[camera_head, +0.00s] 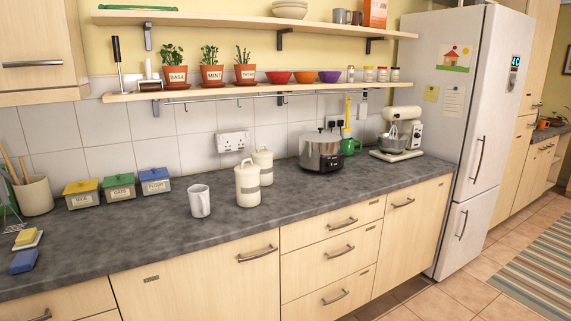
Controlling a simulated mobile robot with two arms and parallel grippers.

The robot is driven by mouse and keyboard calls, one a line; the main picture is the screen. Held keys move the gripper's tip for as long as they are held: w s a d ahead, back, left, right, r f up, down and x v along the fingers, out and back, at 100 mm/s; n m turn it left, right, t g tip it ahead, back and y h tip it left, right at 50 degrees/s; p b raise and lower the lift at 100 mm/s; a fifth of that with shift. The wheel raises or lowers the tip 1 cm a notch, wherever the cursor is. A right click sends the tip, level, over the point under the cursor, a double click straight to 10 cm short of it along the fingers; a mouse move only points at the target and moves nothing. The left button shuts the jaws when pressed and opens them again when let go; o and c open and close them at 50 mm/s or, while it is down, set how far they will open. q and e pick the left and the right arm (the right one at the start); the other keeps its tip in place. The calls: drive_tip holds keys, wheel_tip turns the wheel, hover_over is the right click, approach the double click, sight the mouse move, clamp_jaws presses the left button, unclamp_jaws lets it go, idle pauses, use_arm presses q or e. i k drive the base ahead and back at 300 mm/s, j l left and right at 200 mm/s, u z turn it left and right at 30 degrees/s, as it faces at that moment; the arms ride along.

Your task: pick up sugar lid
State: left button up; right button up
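Two cream canisters with knobbed lids stand close together on the dark counter. The front canister (247,187) has its lid (246,168) on, and the back canister (263,169) has its lid (262,153) on. Each has a grey band or label that is too small to read, so I cannot tell which is the sugar one. Neither of my grippers shows in this view.
A white mug (200,201) stands left of the canisters, with three labelled boxes (119,189) with coloured lids further left. A slow cooker (321,152) and a stand mixer (401,134) are to the right. The counter (200,242) is clear in front of the canisters.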

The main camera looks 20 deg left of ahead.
sight(244, 170)
drive_tip(key=i+l+u, duration=0.2)
drive_tip(key=i, duration=0.3)
drive_tip(key=i+l+u, duration=0.15)
drive_tip(key=i+l, duration=0.2)
drive_tip(key=i, duration=0.15)
